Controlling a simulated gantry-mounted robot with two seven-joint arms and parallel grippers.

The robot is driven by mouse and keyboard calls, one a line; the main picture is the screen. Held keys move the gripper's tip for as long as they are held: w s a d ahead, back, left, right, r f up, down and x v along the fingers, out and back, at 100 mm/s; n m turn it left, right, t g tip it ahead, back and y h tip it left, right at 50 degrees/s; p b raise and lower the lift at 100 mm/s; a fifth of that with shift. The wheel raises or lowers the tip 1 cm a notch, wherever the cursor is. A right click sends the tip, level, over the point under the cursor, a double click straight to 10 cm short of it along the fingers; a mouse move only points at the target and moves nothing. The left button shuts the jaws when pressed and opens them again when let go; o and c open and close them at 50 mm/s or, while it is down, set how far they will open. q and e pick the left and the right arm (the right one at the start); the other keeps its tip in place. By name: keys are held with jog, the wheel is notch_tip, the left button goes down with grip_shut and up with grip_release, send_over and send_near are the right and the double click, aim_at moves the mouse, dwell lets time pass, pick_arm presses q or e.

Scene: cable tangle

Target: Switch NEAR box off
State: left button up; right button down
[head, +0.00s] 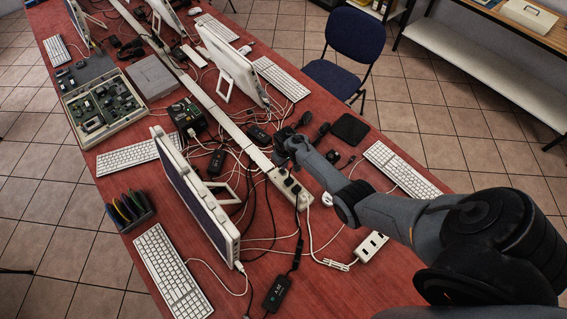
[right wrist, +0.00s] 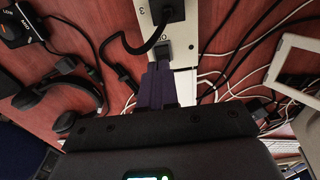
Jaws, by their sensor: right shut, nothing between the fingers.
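A white socket strip (head: 292,190) ends near the table's middle, with dark plugs in its sockets. I cannot tell for sure that it is the near box. In the right wrist view the strip (right wrist: 186,84) shows a black plug (right wrist: 167,12) and a small grey part (right wrist: 163,50), perhaps a switch or plug. My right gripper (head: 284,160) is over the strip; its fingers (right wrist: 158,72) are shut with nothing between them, close to the grey part. Whether they touch it is unclear. The fingers hide part of the strip. My left gripper is not in view.
Cables lie tangled on both sides of the strip. A monitor (head: 200,195) stands left of it. Black adapters (head: 277,293) and a white multi-socket (head: 371,246) lie nearer. A headset (right wrist: 58,97) lies left of my fingers in the right wrist view.

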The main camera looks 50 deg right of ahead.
aim_at(285, 172)
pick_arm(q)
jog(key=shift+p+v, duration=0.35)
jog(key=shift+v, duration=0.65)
pick_arm(e)
notch_tip(285, 172, up, 11)
jog(key=shift+s+f, duration=0.2)
jog(key=shift+s, duration=0.1)
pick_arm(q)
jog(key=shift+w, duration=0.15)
pick_arm(e)
jog(key=shift+a, duration=0.1)
